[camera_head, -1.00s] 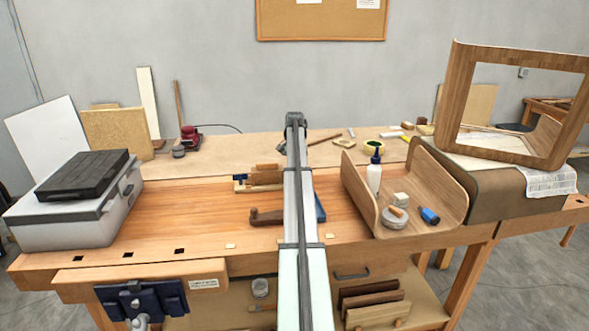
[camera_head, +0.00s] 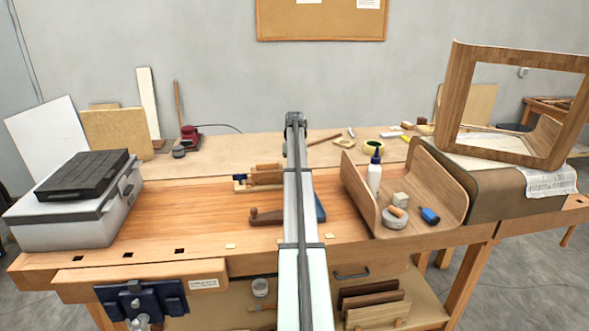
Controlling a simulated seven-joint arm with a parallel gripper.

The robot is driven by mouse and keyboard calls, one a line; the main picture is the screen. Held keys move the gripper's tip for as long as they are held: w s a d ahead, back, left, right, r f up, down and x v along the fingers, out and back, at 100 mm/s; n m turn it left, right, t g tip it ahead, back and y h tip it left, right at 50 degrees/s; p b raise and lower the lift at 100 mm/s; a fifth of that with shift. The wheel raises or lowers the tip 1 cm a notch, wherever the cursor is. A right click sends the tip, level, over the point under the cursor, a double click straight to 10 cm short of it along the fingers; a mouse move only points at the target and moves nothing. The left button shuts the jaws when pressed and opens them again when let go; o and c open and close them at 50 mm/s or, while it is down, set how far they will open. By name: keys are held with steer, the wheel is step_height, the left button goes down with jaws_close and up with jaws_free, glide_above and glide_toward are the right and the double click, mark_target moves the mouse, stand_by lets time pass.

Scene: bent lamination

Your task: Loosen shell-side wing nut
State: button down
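My arm reaches straight up the middle of the head view. Its far end, my gripper (camera_head: 295,121), is over the back of the workbench. The fingers are too small and turned away to show whether they are open or shut. No wing nut can be made out. A bent wooden shell (camera_head: 455,181) with raised curved sides lies on the right of the bench, to the right of my arm. A second bent wooden frame (camera_head: 461,86) stands tilted on a dark curved form (camera_head: 486,194) at the far right. My gripper is apart from both.
The shell holds a white glue bottle (camera_head: 374,177), a round tin (camera_head: 395,219) and a blue item (camera_head: 430,215). A clamp (camera_head: 264,177) and a hand plane (camera_head: 266,216) lie left of my arm. A grey toolbox (camera_head: 75,224) stands far left.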

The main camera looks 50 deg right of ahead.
stand_by(0.4)
steer(key=c, duration=0.9)
jaws_free()
steer(key=shift+c, duration=0.2)
step_height(320, 180, up, 14)
steer(key=shift+f, duration=0.15)
